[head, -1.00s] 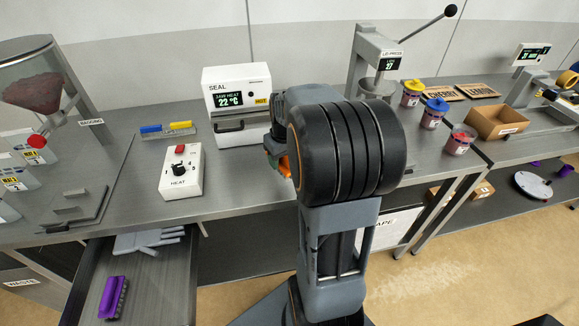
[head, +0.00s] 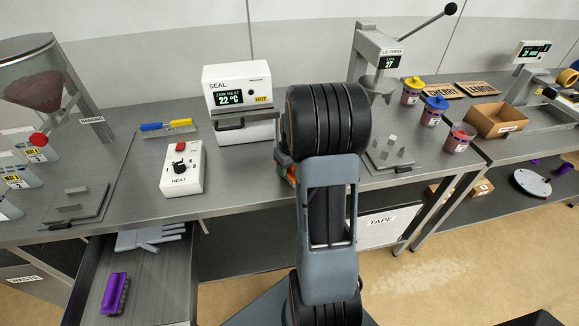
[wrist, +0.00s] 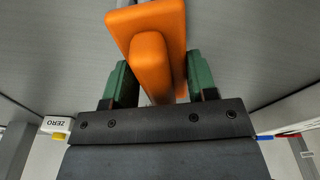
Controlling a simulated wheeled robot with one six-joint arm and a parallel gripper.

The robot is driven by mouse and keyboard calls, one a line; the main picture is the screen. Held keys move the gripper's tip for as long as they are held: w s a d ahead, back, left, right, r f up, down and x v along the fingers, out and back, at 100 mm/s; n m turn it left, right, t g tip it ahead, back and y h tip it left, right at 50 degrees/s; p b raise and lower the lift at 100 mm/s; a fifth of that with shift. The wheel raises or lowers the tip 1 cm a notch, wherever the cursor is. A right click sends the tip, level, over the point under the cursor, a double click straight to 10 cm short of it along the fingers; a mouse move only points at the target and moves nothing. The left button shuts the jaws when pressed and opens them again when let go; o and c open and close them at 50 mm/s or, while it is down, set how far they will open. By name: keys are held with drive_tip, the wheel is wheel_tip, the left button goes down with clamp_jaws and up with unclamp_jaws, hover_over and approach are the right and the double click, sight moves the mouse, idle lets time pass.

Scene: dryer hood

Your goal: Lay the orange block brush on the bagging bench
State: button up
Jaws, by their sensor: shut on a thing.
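The orange block brush (wrist: 155,55) is between the two green fingers of my gripper (wrist: 154,88) in the wrist view. Its orange body shows; its bristles are not visible. In the head view my arm hides most of the gripper, and only a small orange piece (head: 291,174) of the brush shows beside the arm, in front of the seal machine. The grey bench (head: 125,185) carries a BAGGING label (head: 92,120) by the hopper on the left. I cannot tell how high the brush is above the bench top.
A white HEAT box (head: 183,168), a blue and yellow brush (head: 167,127) and the seal machine (head: 240,100) stand on the bench. Below, an open drawer (head: 150,275) holds a purple brush (head: 114,293). Bare bench lies between plate and HEAT box.

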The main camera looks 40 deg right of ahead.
drive_tip(key=shift+f, duration=0.2)
drive_tip(key=o, duration=0.9)
drive_tip(key=shift+o, duration=0.2)
drive_tip(key=shift+r, duration=0.1)
drive_tip(key=r, duration=0.3)
drive_tip(key=s+r, duration=0.1)
drive_tip(key=r, duration=0.7)
drive_tip(key=shift+s+a+r, duration=0.1)
drive_tip(key=shift+s+r, duration=0.1)
drive_tip(key=shift+r, duration=0.05)
drive_tip(key=s+a+r+t, duration=0.1)
drive_tip(key=s+a, duration=0.4)
drive_tip(key=a, duration=0.5)
drive_tip(key=s+a+r+t, duration=0.1)
drive_tip(key=s+a, duration=0.5)
drive_tip(key=a, duration=0.4)
drive_tip(key=shift+a+n+t, duration=0.3)
